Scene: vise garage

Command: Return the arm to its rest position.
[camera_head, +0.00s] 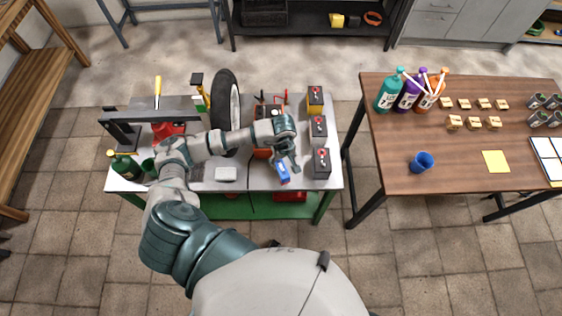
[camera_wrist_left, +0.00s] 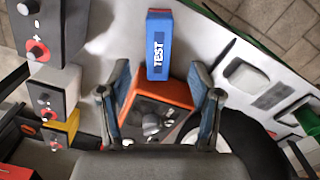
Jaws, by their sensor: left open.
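My left arm reaches over the light-topped workbench (camera_head: 233,180) in the head view. Its gripper (camera_head: 288,164) points down near the bench's front right part. In the left wrist view the gripper (camera_wrist_left: 160,70) is open, with a clear gap on both sides between its fingers. A blue block marked TEST (camera_wrist_left: 159,42) lies ahead of the fingertips, its near end between them; it also shows in the head view (camera_head: 284,175). An orange box with a dial (camera_wrist_left: 160,100) shows between the fingers. My right gripper is not in view.
A black wheel (camera_head: 225,105) stands upright behind my forearm. A green bottle (camera_head: 124,166) is at the left. A wooden table (camera_head: 390,150) with bottles and a blue cup (camera_head: 422,162) stands right, across a gap.

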